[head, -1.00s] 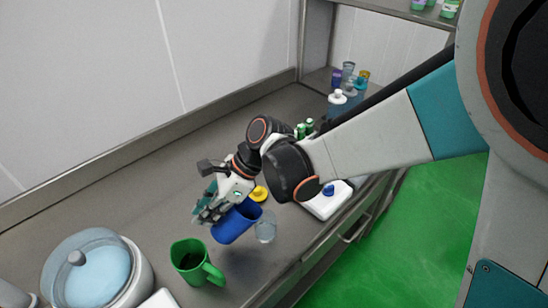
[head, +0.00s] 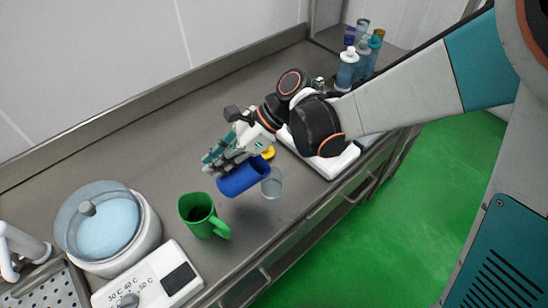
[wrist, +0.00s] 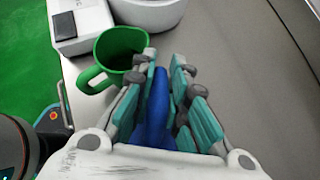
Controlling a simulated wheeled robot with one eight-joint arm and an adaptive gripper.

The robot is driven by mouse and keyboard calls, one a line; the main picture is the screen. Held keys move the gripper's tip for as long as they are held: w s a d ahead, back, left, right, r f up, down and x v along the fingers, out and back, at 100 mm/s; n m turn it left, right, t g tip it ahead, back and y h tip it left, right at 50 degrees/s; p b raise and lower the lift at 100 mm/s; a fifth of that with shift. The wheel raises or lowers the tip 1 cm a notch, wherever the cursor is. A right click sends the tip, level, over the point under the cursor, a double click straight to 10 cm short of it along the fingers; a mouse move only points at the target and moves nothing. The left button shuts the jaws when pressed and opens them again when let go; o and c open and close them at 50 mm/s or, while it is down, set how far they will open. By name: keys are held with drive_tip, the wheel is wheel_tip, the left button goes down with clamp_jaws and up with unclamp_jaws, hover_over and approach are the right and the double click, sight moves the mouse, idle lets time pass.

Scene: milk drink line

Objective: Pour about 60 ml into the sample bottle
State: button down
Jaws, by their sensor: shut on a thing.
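My gripper (head: 228,156) is shut on a blue jug (head: 243,178) and holds it above the counter, tipped far over with its mouth to the right. In the wrist view the blue jug (wrist: 157,115) lies between the teal finger pads. A clear vessel (head: 272,185), which looks like the sample bottle, stands upright on the counter at the jug's mouth. The jug's rim overlaps its upper left edge; I cannot tell whether they touch. No stream of liquid can be made out, nor the level inside. The wrist view does not show the clear vessel.
A green jug (head: 202,216) stands just in front, also in the wrist view (wrist: 117,50). A lidded bath (head: 140,235) and a dial unit (head: 160,280) are at lower left. A yellow item (head: 268,153) and a white device (head: 335,163) lie behind. Several bottles (head: 347,70) stand far back.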

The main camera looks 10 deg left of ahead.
drive_tip(key=shift+w+d+r+g+y, duration=0.2)
drive_tip(key=shift+d+r+g+y, duration=0.1)
drive_tip(key=shift+d+r+y, duration=0.25)
idle(0.4)
drive_tip(key=shift+s+a+r, duration=0.15)
drive_tip(key=shift+a+r, duration=0.05)
drive_tip(key=shift+a, duration=0.3)
idle(0.4)
drive_tip(key=shift+d+r+y+b, duration=0.35)
drive_tip(key=shift+r+y+b, duration=0.1)
drive_tip(key=shift+r+y, duration=0.1)
idle(3.3)
drive_tip(key=a+f+h, duration=0.1)
drive_tip(key=s+a+f+t+h+p, duration=0.1)
drive_tip(key=f+h, duration=0.1)
drive_tip(key=shift+a+f, duration=0.1)
drive_tip(key=shift+a, duration=0.05)
drive_tip(key=shift+w+f+p, duration=0.1)
drive_tip(key=shift+w+p, duration=0.05)
drive_tip(key=shift+p, duration=0.15)
drive_tip(key=shift+s+a+t+h+p, duration=0.2)
drive_tip(key=shift+a+t+h+p, duration=0.1)
drive_tip(key=shift+h, duration=0.4)
drive_tip(key=shift+a+f+h, duration=0.25)
drive_tip(key=shift+f+h, duration=0.05)
drive_tip(key=shift+f, duration=0.1)
idle(0.5)
